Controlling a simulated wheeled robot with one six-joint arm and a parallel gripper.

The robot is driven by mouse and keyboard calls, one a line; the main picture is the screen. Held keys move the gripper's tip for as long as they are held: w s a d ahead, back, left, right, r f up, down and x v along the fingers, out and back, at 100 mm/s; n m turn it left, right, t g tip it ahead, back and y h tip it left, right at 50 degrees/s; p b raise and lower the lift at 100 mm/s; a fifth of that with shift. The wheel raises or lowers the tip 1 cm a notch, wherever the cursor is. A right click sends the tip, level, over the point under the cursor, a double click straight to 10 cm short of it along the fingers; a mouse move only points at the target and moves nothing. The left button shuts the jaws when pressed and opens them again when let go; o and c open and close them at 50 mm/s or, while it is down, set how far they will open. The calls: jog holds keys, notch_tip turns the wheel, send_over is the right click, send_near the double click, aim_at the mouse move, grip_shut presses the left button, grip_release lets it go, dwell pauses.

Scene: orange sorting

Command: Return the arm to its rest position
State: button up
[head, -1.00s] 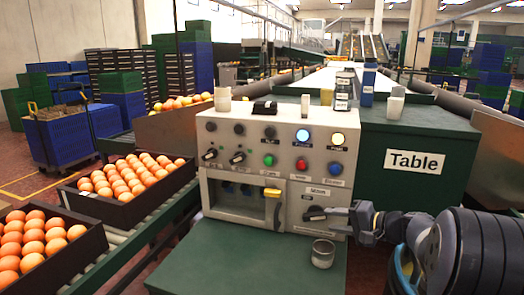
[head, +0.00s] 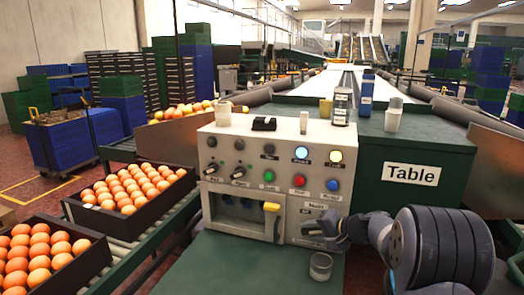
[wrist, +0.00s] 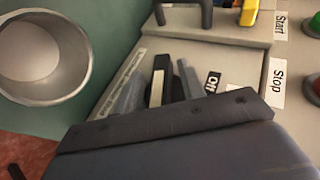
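My gripper (head: 325,232) is at the lower right of the light grey control panel (head: 235,150), in front of its switch area. An "Off" label (wrist: 212,82) shows just right of the fingers. In the head view my gripper largely hides the knob.
A metal cup (head: 320,266) stands on the green ledge (head: 225,268) below my gripper; it is also at the wrist view's upper left (wrist: 40,55). Crates of oranges (head: 72,208) line the left conveyor. Bottles and a cup stand above the panel.

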jog(key=shift+r+n+g+h+p, duration=0.35)
jog(key=shift+h+p, duration=0.25)
jog(key=shift+p, duration=1.45)
jog(key=shift+f+g+h+p, duration=0.25)
jog(key=shift+f+h+p, duration=0.15)
jog(key=shift+p, duration=0.7)
jog(key=shift+a+r, duration=0.1)
